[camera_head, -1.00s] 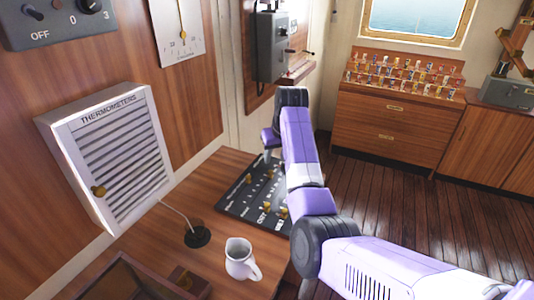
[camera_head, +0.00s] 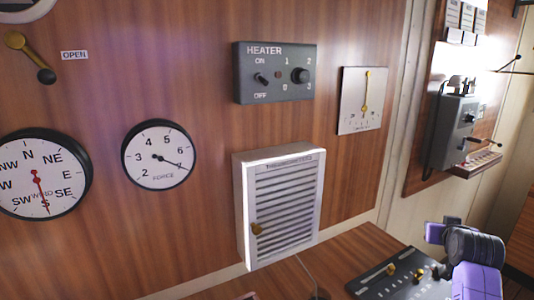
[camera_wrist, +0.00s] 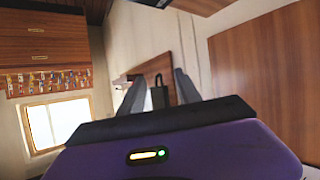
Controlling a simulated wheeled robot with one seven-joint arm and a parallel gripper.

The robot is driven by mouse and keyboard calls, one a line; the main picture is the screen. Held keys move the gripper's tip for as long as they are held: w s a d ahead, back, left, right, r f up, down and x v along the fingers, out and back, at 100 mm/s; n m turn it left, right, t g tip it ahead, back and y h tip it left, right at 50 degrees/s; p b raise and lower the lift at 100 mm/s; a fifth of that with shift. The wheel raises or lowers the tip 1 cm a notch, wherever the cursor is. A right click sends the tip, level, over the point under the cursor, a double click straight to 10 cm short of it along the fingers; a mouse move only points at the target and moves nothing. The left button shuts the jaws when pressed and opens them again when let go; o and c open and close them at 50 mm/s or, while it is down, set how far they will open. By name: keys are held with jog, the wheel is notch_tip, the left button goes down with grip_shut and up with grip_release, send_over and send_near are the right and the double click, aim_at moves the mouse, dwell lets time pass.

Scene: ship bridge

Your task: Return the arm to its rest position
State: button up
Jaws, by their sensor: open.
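My arm (camera_head: 475,270) stands at the lower right of the head view, purple with a dark joint on top. It covers the right part of a black switch panel on the desk. I cannot make out the fingers in the head view. In the wrist view my gripper (camera_wrist: 159,90) shows two grey fingers spread apart with nothing held between them. Behind the fingers is a blurred wall with a wooden board and a dark device, seen at a tilt.
The black switch panel (camera_head: 400,272) lies on the wooden desk (camera_head: 345,252) close to my arm. The white thermometer box (camera_head: 282,205), heater panel (camera_head: 274,73) and grey wall device (camera_head: 455,130) stick out from the walls. A window (camera_wrist: 58,122) and wooden drawers (camera_wrist: 45,40) show in the wrist view.

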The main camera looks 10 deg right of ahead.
jog(key=s+a+f+n+t+y, duration=0.1)
jog(key=s+a+f+n+t, duration=0.2)
jog(key=s+a, duration=0.75)
jog(key=s+a+f+n+t+y, duration=0.1)
jog(key=s+a+f+t, duration=0.25)
jog(key=s+a, duration=0.7)
jog(key=s+a+g+y, duration=0.1)
jog(key=s+a, duration=0.4)
jog(key=s, duration=0.4)
jog(key=s+a+f+n+y, duration=0.1)
jog(key=s+a, duration=0.4)
jog(key=s, duration=0.5)
jog(key=s+a+g+y, duration=0.1)
jog(key=s+a+y, duration=0.2)
jog(key=s, duration=0.7)
jog(key=a, duration=0.2)
jog(key=shift+a+f+n+g, duration=0.2)
jog(key=shift+a+n+g, duration=0.1)
jog(key=shift+a+g, duration=0.1)
